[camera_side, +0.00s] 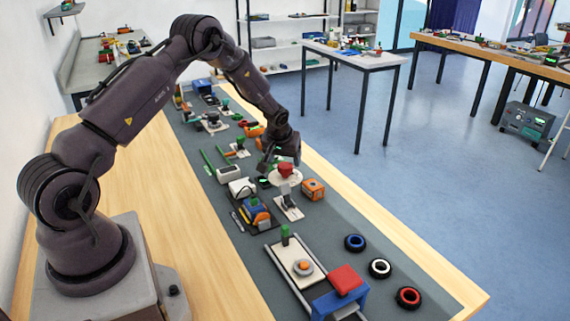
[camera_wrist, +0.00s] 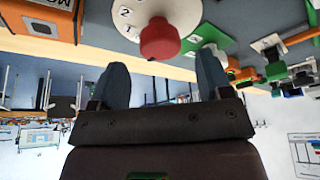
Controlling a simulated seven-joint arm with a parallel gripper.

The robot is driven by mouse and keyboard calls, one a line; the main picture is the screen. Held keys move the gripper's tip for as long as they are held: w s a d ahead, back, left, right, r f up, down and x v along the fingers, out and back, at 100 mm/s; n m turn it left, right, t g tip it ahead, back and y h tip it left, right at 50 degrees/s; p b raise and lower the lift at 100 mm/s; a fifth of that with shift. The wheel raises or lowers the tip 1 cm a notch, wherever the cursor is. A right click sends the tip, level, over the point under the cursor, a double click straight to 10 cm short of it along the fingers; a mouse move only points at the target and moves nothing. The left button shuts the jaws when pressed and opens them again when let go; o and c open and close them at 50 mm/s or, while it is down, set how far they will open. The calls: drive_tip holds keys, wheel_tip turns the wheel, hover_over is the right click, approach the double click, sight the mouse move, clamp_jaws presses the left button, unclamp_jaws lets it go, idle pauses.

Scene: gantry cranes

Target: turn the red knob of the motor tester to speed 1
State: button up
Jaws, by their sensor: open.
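The motor tester shows as a white round dial (camera_side: 285,180) with a red knob (camera_side: 285,170) on it. In the wrist view the red knob (camera_wrist: 160,40) stands on the white dial (camera_wrist: 118,18), which bears dark markings and is cut off by the top edge. My gripper (camera_side: 281,160) is at the knob from above in the side view and partly hides the area. In the wrist view my gripper (camera_wrist: 161,62) is open, with one blue-grey finger on each side; the knob appears between and beyond the fingertips, with clear gaps. I cannot tell which mark the knob points to.
An orange box (camera_side: 314,189) stands right beside the dial. A white box (camera_side: 242,187) and a blue and orange device (camera_side: 256,212) stand left of it. A rail with a blue and red block (camera_side: 344,282) and several wheels (camera_side: 380,268) lie nearer the camera.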

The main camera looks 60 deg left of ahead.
sight(285, 165)
drive_tip(key=shift+x, duration=1.6)
drive_tip(key=c, duration=0.9)
drive_tip(key=shift+m, duration=0.3)
drive_tip(key=m+h, duration=0.1)
drive_tip(key=m, duration=0.2)
drive_tip(key=shift+s+t, duration=0.1)
drive_tip(key=shift+t, duration=0.3)
drive_tip(key=shift+m+h, duration=0.9)
drive_tip(key=shift+m, duration=1.1)
